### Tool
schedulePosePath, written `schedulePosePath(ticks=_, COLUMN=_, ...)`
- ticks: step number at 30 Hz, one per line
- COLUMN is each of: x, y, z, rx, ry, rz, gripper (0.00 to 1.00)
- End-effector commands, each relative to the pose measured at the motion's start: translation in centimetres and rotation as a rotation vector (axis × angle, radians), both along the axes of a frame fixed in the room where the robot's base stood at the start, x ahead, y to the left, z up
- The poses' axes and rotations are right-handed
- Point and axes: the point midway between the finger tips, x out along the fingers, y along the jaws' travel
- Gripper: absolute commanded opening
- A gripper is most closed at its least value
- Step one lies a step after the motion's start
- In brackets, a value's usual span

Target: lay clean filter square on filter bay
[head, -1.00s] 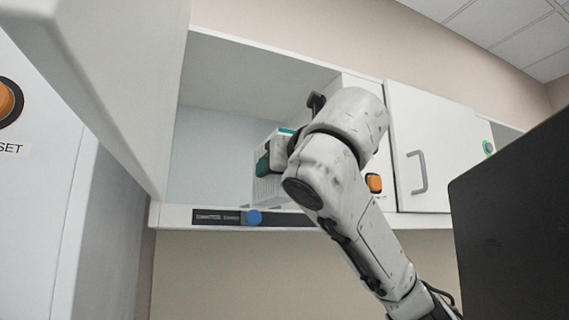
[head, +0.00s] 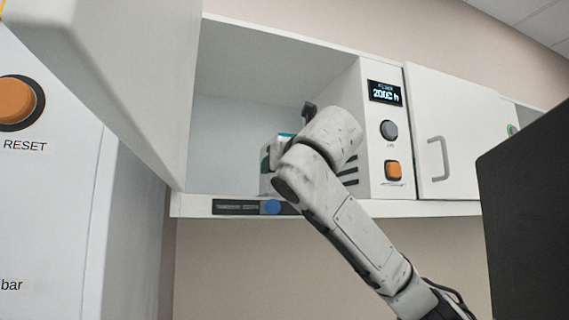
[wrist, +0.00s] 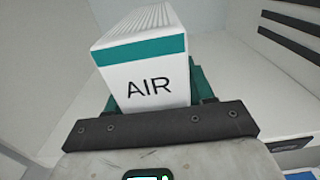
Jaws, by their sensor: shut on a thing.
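The clean filter square (wrist: 148,80) is a white pleated block with a teal band and the word AIR. In the wrist view it stands between the teal fingers of my gripper (wrist: 152,92), which is shut on it. In the head view a pale part of the filter (head: 267,160) shows left of my arm, inside the open white wall bay (head: 235,125). This open bay appears to be the filter bay. My arm hides most of the filter and gripper there. I cannot tell whether the filter touches the bay floor.
A unit with a lit display (head: 384,92), grey knob and orange button (head: 393,170) stands right of the bay. A closed cupboard (head: 440,140) and dark panel (head: 530,210) are right.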

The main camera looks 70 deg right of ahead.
Motion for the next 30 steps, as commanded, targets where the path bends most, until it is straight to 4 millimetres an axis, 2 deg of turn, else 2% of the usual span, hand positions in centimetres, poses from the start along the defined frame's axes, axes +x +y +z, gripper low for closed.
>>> schedulePosePath(ticks=14, x=2.4, y=-2.8, z=0.0, rx=0.001, ry=0.001, rz=0.0, gripper=0.17)
schedulePosePath(ticks=28, x=2.4, y=-2.8, z=-0.6, rx=-0.001, ry=-0.001, rz=0.0, gripper=0.17)
schedulePosePath(ticks=29, x=2.4, y=-2.8, z=-0.6, rx=-0.001, ry=-0.001, rz=0.0, gripper=0.55)
schedulePosePath(ticks=30, x=2.4, y=-2.8, z=-0.6, rx=-0.001, ry=-0.001, rz=0.0, gripper=0.59)
